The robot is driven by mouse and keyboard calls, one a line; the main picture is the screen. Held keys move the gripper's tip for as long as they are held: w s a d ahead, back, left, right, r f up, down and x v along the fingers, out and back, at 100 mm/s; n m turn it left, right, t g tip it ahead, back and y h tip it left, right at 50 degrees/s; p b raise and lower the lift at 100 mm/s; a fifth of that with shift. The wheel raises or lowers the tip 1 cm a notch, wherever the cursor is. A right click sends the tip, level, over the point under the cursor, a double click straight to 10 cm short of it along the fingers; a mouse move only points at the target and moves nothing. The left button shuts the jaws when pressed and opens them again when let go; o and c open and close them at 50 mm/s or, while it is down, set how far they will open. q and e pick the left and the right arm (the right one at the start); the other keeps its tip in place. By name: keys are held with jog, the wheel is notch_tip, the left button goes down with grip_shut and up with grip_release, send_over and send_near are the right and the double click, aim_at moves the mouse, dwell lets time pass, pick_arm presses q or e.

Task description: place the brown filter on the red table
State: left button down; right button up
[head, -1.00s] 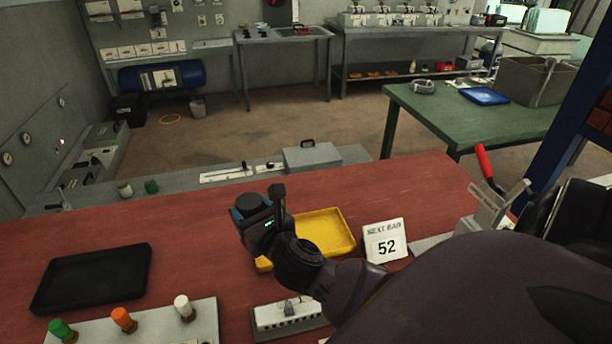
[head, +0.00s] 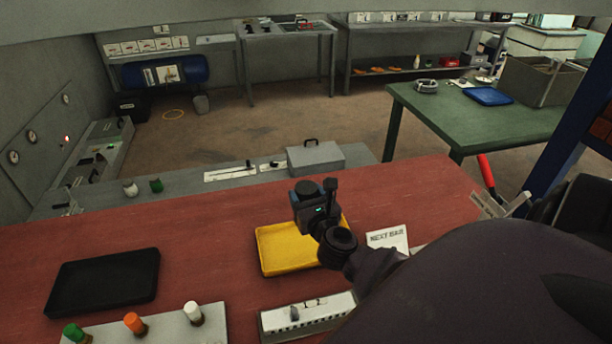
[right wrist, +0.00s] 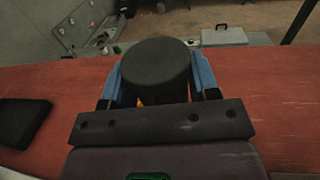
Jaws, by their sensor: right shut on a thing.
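My right gripper (head: 314,203) is shut on a dark round canister, the brown filter (right wrist: 155,64), which looks almost black here. In the right wrist view its flat round top sits upright between the two blue fingers. In the head view the filter's dark top (head: 309,186) shows above the gripper; its lower part is hidden. In that view, gripper and filter appear in front of the back part of the yellow tray on the red table (head: 210,235). I cannot tell the filter's height above the table. My left gripper is not in view.
The yellow tray (head: 275,250) lies on the table, partly covered by my right arm. A black tray (head: 105,282) lies at the left. A panel with green, orange and white knobs (head: 160,330), a white slotted block (head: 308,314) and a sign (head: 388,240) are also there.

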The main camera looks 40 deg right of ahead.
notch_tip(320, 180, down, 5)
notch_tip(320, 180, down, 4)
jog(key=shift+f+b, duration=0.15)
jog(key=shift+b, duration=0.8)
jog(key=shift+f, duration=0.25)
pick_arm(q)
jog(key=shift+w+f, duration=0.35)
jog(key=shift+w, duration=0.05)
pick_arm(e)
jog(key=shift+f, duration=0.2)
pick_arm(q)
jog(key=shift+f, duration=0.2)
pick_arm(e)
jog(key=o, duration=1)
